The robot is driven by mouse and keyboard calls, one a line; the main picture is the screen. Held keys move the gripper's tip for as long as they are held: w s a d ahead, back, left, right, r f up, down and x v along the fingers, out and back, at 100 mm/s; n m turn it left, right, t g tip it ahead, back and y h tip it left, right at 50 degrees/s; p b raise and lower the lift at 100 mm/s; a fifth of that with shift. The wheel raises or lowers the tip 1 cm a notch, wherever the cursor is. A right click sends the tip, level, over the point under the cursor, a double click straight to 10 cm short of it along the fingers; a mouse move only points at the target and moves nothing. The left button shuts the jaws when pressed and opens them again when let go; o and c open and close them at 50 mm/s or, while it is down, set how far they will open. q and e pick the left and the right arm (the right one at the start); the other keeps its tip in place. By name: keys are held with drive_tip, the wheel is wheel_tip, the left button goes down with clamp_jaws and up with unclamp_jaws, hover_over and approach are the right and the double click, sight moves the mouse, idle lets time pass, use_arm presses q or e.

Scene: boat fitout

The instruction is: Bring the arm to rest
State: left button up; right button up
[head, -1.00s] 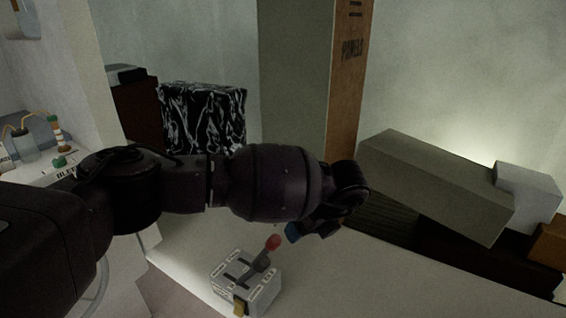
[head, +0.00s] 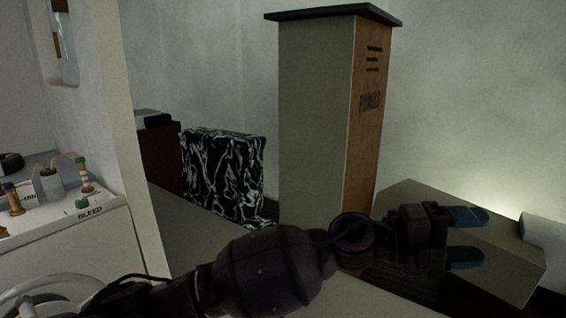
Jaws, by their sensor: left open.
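My left gripper (head: 474,237) is at the right of the head view, at the end of my dark left arm, which comes in from the lower left. Its two blue-tipped fingers point right and stand apart with nothing between them. It shows in front of a long grey-green box (head: 500,262); I cannot tell the distance between them. My right gripper does not show.
A tall cabinet marked PANELS (head: 318,120) stands behind the arm. A black-and-white marbled block (head: 222,172) is left of it. At the left, a white bench (head: 100,240) marked BLEED holds small bottles and fittings. A pale box (head: 543,240) is at the right edge.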

use_arm(q)
drive_tip(key=w+a+f+n+t, duration=0.2)
drive_tip(key=w+a+n+t, duration=0.9)
drive_tip(key=a+n+t, duration=0.45)
drive_tip(key=w+a+f+n+t+y, duration=0.3)
drive_tip(key=a+f+n+t+y, duration=0.3)
drive_tip(key=a+f+n+y, duration=0.65)
drive_tip(key=s+a+f+n+g+y, duration=0.1)
drive_tip(key=s+a+f+n+y, duration=0.2)
drive_tip(key=a+f, duration=0.55)
drive_tip(key=s+a+f+n+g+y, duration=0.1)
drive_tip(key=s+a+f+n, duration=0.2)
drive_tip(key=s+a+f, duration=0.45)
drive_tip(key=s+a+f+n+g+y, duration=0.1)
drive_tip(key=s+a+f+g, duration=0.1)
drive_tip(key=s+a+f, duration=0.3)
drive_tip(key=s+a+f+n+g+y, duration=0.1)
drive_tip(key=s+a+f+g+y, duration=0.1)
drive_tip(key=s+a+f, duration=0.3)
drive_tip(key=s+f, duration=0.4)
drive_tip(key=s, duration=0.1)
drive_tip(key=shift+s+n, duration=0.4)
drive_tip(key=shift+f, duration=0.15)
